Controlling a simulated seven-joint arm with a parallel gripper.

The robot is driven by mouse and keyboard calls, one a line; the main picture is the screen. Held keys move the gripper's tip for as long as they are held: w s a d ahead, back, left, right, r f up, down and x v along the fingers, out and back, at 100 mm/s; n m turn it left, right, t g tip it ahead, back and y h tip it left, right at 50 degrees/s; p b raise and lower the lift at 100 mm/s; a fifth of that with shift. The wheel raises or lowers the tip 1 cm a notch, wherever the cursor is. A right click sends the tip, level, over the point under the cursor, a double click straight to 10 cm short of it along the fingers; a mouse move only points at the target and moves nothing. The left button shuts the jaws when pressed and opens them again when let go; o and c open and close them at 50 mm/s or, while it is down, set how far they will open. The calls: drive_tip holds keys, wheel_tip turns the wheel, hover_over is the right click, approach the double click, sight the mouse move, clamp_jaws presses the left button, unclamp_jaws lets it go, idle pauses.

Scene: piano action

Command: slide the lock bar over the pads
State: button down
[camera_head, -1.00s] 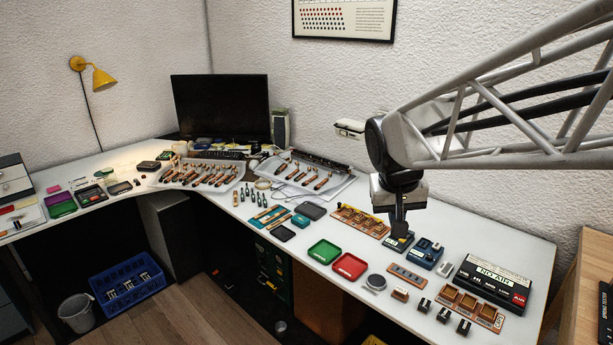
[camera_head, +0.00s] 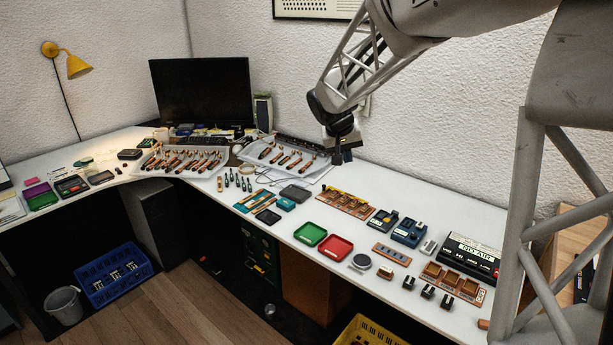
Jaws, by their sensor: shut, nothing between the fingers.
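My gripper (camera_head: 342,157) is shut and empty. It points down in the air, near the right end of the right white tray and behind a copper-brown board. That board (camera_head: 344,204) lies on the white table with several dark slots or blocks along it. A thin yellow strip (camera_head: 349,197) runs along its back side and may be the lock bar; at this size I cannot tell for sure. The pads are too small to make out. The gripper touches nothing that I can see.
A dark block (camera_head: 382,220) and a blue fixture (camera_head: 409,232) stand right of the board. Green (camera_head: 310,234) and red (camera_head: 336,248) trays lie in front. The right white tray (camera_head: 285,146) holds several hammer-like parts. A black NO AIR box (camera_head: 469,256) stands farther right.

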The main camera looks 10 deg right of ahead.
drive_tip(key=w+a+f, duration=0.2)
drive_tip(key=w+f, duration=0.7)
drive_tip(key=w, duration=0.3)
drive_tip(key=w+a+f+t+h, duration=0.1)
drive_tip(key=w+a+f, duration=0.1)
drive_tip(key=w+f, duration=0.7)
drive_tip(key=w+a+f+h, duration=0.1)
drive_tip(key=w+a+f, duration=0.2)
drive_tip(key=w+f, duration=0.6)
drive_tip(key=w, duration=0.6)
drive_tip(key=shift+f+t, duration=0.3)
drive_tip(key=shift+t, duration=0.1)
drive_tip(key=shift+w+d+f, duration=0.1)
drive_tip(key=shift+x, duration=4.9)
drive_tip(key=shift+s+d, duration=1.2)
drive_tip(key=shift+d, duration=0.05)
